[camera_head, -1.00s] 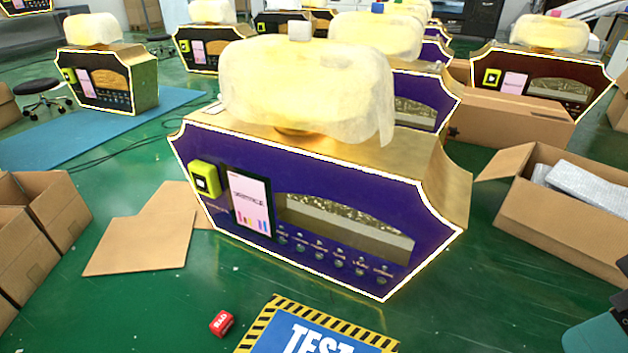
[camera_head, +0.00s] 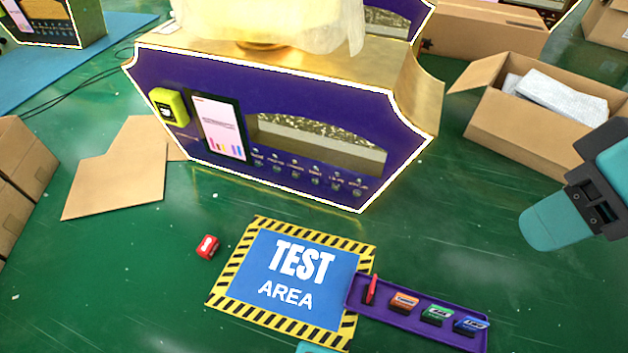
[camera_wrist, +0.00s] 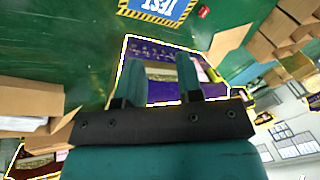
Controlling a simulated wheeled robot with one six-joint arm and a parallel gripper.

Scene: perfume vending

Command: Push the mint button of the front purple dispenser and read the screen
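The front purple dispenser (camera_head: 405,125) stands on the green floor, with a gold top and a pale wrapped cover cut off above. Its pink-white screen (camera_head: 220,126) is lit, with small coloured bars; its text is too small to read. A row of small round buttons (camera_head: 315,180) runs below the window, right of the screen. Their labels are unreadable, so I cannot tell which is mint. My gripper (camera_wrist: 160,75) is open and empty in the wrist view, fingers apart, with the dispenser (camera_wrist: 152,48) upside down beyond them. Nothing touches the buttons.
A blue test-area mat (camera_head: 285,283) with a striped border lies in front. A purple tray (camera_head: 455,335) with several small coloured blocks adjoins it. A red block (camera_head: 207,247) lies left. An open cardboard box (camera_head: 500,125) stands right; flat cardboard (camera_head: 120,180) lies left.

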